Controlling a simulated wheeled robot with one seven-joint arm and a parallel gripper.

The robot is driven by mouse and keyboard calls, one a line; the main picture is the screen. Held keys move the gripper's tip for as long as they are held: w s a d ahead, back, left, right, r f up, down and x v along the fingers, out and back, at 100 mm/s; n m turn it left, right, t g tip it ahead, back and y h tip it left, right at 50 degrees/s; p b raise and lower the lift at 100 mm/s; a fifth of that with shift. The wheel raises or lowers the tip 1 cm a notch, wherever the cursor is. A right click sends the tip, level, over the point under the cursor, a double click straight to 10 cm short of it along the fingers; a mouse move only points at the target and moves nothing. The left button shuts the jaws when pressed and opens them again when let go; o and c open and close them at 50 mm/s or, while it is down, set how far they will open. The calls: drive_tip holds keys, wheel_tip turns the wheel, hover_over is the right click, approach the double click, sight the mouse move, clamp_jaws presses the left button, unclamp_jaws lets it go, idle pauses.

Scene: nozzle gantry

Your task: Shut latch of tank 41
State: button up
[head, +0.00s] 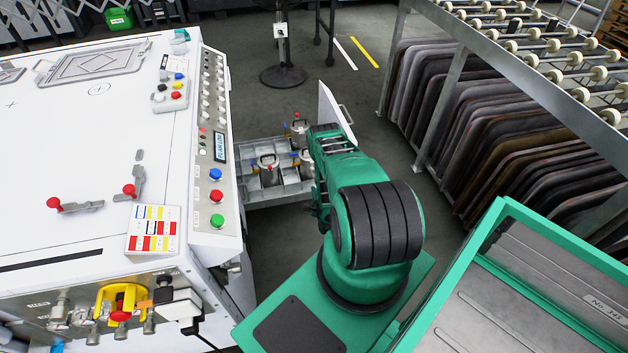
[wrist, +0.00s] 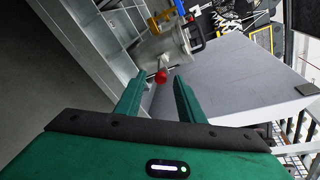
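My gripper (wrist: 158,86) is open in the wrist view, its two green fingers apart and nothing held between them. A metal tank (wrist: 163,46) stands just beyond the fingertips. A red ball knob (wrist: 161,76), seemingly the end of its latch lever, shows in line with the gap, slightly past the tips. I cannot tell whether the latch is open or shut. No tank number is readable, so I cannot confirm tank 41. In the head view, metal tanks (head: 268,170) stand in a compartmented grey drawer (head: 291,190). My arm hides the gripper and part of the drawer there.
The drawer's upright front panel (head: 331,107) stands beside my arm; a grey panel (wrist: 235,75) fills the right of the wrist view. The white machine (head: 90,130) stands left of the drawer. A roller rack (head: 480,60) stands right.

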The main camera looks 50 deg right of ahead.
drive_tip(key=x, duration=0.7)
drive_tip(key=shift+w+d+f, duration=0.1)
drive_tip(key=shift+w+d, duration=0.1)
drive_tip(key=shift+w, duration=0.05)
clamp_jaws()
